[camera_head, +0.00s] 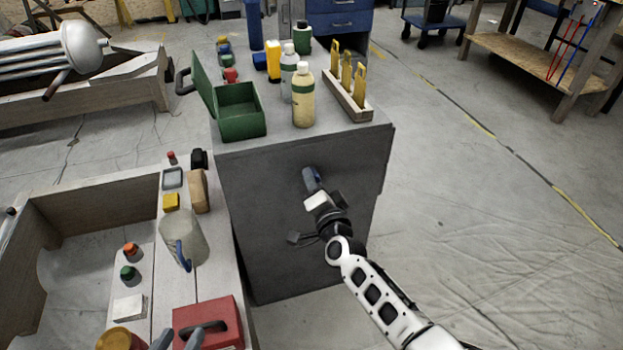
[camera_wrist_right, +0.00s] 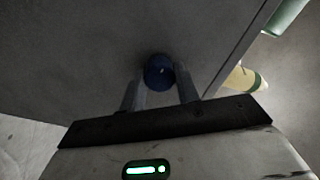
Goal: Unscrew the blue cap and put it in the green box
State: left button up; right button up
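The blue cap (camera_head: 311,178) is between my right gripper's fingertips, in front of the grey cabinet's side. In the right wrist view the cap (camera_wrist_right: 159,72) fills the gap between the two fingers, which flank it closely. My right gripper (camera_head: 312,184) is below the cabinet top and apart from the green box (camera_head: 240,131). The green box stands on the cabinet's near left corner with its lid up. My left gripper (camera_head: 179,340) shows only as two grey fingertips at the bottom edge, apart, near a red case.
The cabinet top (camera_head: 276,128) also holds bottles (camera_head: 303,97), a rack of yellow tools (camera_head: 347,88) and small coloured items. The bench at left holds a pale container (camera_head: 195,234) and a red case (camera_head: 225,312). The floor right of the cabinet is clear.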

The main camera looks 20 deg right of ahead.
jog(key=shift+c, duration=1.2)
jog(key=n+p, duration=0.5)
jog(key=n, duration=1.4)
jog(key=shift+n, duration=0.3)
jog(key=o, duration=1.2)
jog(key=shift+c, duration=1)
